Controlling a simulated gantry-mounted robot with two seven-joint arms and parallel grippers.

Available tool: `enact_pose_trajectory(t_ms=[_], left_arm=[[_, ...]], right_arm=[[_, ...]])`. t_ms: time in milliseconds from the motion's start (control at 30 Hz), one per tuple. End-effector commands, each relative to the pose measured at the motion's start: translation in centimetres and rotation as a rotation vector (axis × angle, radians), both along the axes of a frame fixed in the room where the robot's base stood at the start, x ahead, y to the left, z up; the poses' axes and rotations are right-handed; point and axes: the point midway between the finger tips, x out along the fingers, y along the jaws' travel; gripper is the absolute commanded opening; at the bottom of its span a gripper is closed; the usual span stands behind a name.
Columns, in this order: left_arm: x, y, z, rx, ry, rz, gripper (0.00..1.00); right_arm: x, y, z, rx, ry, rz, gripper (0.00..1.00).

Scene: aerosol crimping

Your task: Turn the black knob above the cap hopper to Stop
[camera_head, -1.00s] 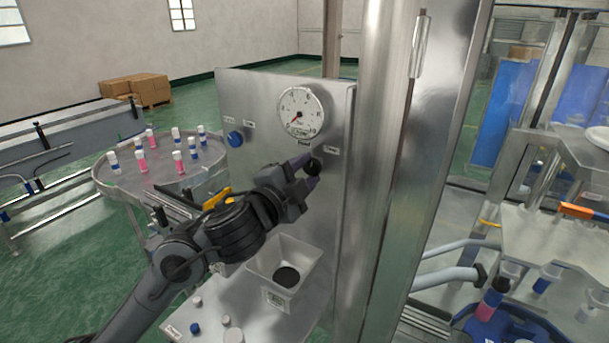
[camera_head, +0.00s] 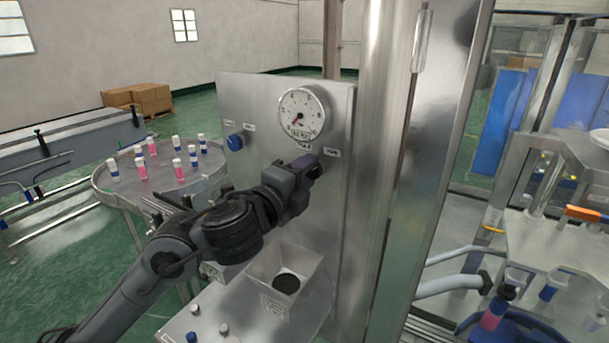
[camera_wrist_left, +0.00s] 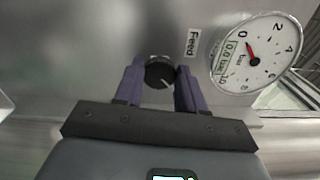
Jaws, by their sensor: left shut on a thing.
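The black knob (camera_wrist_left: 160,73) sits on the steel panel (camera_head: 262,95), beside the "Feed" label (camera_wrist_left: 192,43) in the left wrist view. A pale line on its face shows in that view. My left gripper (camera_head: 312,168) is at the panel, with its two purple fingers (camera_wrist_left: 160,85) on either side of the knob, shut on it. In the head view the gripper hides the knob. The cap hopper (camera_head: 284,262) stands below the gripper, open at the top, with a dark round area inside. My right gripper does not show.
A round pressure gauge (camera_head: 303,112) is just above the gripper, and a blue knob (camera_head: 235,141) is to its left. A round table (camera_head: 106,186) with several pink and blue bottles stands at left. A steel column (camera_head: 388,150) rises close on the right.

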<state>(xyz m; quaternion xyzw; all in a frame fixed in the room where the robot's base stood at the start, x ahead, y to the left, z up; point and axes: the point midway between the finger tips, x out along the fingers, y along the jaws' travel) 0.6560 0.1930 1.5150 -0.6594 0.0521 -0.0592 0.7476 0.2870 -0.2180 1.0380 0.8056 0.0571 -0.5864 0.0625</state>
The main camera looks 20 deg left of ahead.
Motion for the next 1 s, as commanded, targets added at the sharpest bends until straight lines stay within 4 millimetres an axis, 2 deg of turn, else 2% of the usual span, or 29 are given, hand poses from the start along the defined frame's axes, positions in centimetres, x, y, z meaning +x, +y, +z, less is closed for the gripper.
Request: enact_pose_trajectory(t_ms=[333, 367, 500, 833, 1000], left_arm=[[0.0, 0.0, 0.1, 0.005, -0.002, -0.001, 0.09], [0.0, 0.0, 0.1, 0.005, -0.002, -0.001, 0.42], [0.0, 0.0, 0.1, 0.004, -0.001, -0.001, 0.64], [-0.2, 0.0, 0.0, 0.003, 0.000, -0.001, 0.65], [-1.4, 0.2, 0.0, 0.003, -0.001, -0.002, 0.65]], right_arm=[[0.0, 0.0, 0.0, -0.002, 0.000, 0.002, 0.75], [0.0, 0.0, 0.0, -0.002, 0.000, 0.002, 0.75], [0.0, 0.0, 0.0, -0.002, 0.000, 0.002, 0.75], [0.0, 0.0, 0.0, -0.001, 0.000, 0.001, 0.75], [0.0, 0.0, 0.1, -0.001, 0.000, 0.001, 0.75]])
